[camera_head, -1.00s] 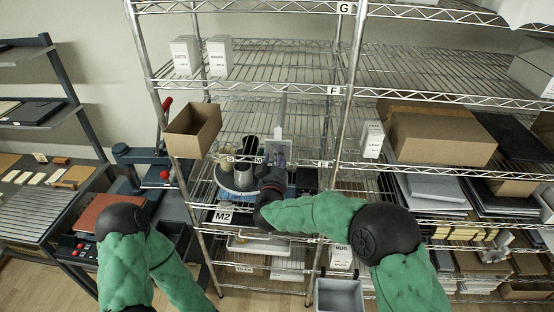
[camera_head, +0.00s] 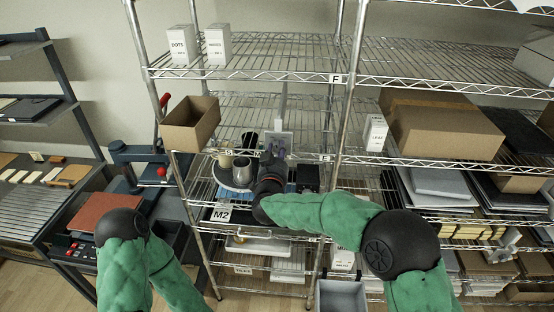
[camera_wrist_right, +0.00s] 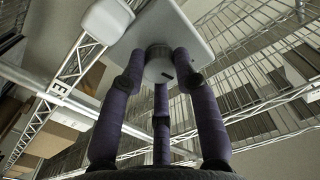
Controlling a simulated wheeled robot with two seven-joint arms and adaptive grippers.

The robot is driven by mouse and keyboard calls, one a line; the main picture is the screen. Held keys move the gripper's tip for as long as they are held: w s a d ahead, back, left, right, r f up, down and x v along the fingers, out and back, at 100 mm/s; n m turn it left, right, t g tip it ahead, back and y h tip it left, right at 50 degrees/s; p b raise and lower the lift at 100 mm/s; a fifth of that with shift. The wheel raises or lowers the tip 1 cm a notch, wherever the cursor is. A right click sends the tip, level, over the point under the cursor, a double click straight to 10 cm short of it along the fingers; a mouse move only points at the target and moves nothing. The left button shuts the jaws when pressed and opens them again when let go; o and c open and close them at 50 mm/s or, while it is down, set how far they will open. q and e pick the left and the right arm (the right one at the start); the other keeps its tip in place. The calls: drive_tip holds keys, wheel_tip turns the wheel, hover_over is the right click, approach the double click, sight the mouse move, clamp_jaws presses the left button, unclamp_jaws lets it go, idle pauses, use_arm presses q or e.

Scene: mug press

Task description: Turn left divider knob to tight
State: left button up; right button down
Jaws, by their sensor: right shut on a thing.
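The left divider is a grey upright plate (camera_head: 286,137) on a thin post above the middle shelf. In the right wrist view it shows as a pale tilted panel (camera_wrist_right: 190,25), with a round grey knob (camera_wrist_right: 159,66) bearing a small dark mark. My right gripper (camera_head: 273,157) is at the plate's lower front. In the right wrist view its purple fingers (camera_wrist_right: 160,75) are closed around the knob. The gripper hides the knob in the head view. No tight or loose marking is readable. My left gripper is out of view; only its arm shows at lower left.
Metal mugs (camera_head: 242,170) and a cream mug (camera_head: 225,160) stand on a round tray just left of my right gripper. A black box (camera_head: 307,178) is to its right. An open cardboard box (camera_head: 190,125) sits at upper left. Wire shelf edges run above and below.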

drive_tip(key=m+b, duration=0.2)
drive_tip(key=b, duration=0.1)
drive_tip(key=f+m+b, duration=0.1)
drive_tip(key=m+b, duration=0.1)
drive_tip(key=m, duration=0.1)
drive_tip(key=shift+a+f+b, duration=0.1)
drive_tip(key=shift+a+b, duration=0.05)
drive_tip(key=shift+b, duration=0.25)
drive_tip(key=shift+m+b, duration=1.85)
drive_tip(key=shift+m, duration=0.45)
drive_tip(key=c, duration=1.1)
unclamp_jaws()
drive_tip(key=shift+o, duration=0.8)
drive_tip(key=shift+a+r, duration=0.1)
drive_tip(key=shift+r, duration=0.2)
drive_tip(key=shift+s+r, duration=0.1)
drive_tip(key=shift+r, duration=0.05)
